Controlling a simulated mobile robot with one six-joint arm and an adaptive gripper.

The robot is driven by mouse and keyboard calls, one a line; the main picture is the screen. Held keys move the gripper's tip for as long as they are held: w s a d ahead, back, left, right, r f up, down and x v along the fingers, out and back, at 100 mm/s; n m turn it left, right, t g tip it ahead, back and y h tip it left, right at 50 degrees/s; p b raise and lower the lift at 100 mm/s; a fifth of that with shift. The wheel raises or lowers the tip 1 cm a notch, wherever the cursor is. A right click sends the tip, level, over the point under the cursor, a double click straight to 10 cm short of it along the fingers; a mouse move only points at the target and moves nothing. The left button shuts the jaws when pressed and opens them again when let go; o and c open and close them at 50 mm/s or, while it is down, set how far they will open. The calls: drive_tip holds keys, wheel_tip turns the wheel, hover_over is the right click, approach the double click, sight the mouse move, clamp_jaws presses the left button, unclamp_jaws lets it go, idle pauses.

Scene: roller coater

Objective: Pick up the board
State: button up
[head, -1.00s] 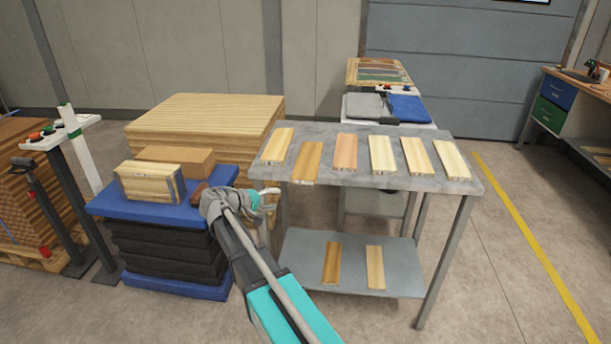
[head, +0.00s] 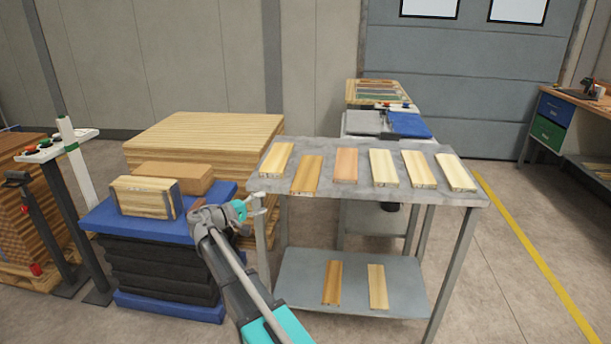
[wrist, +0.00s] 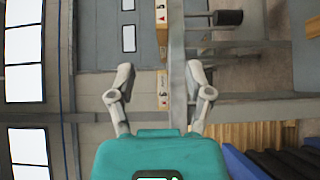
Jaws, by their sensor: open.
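Several boards in different wood tones lie in a row on the grey metal table. From the left they include a pale board (head: 277,160), an orange-brown board (head: 306,174) and a pinkish board (head: 346,165). The frames do not single out one board. My gripper (head: 259,204) is at the table's left front corner, beside the tabletop edge, apart from the boards. In the wrist view my gripper (wrist: 160,76) is open and empty. The end of one board (wrist: 162,92) shows beyond and between the fingers, and another board end (wrist: 161,20) shows above it.
Two boards lie on the table's lower shelf (head: 300,285). A blue-topped stack (head: 110,222) with wooden blocks stands left of the table, close to my arm. A large wood pile (head: 215,130) is behind.

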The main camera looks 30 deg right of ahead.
sight(291, 193)
drive_tip(key=shift+w+d, duration=0.2)
drive_tip(key=shift+d, duration=1.15)
drive_tip(key=shift+w+d, duration=0.2)
drive_tip(key=shift+d, duration=1.2)
drive_tip(key=shift+w+d, duration=0.2)
drive_tip(key=shift+d, duration=1.15)
drive_tip(key=shift+d, duration=0.1)
drive_tip(key=shift+w+d+f, duration=0.1)
drive_tip(key=shift+w+d, duration=0.1)
drive_tip(key=shift+d, duration=1.05)
drive_tip(key=shift+w+d, duration=0.15)
drive_tip(key=shift+d, duration=1.05)
clamp_jaws()
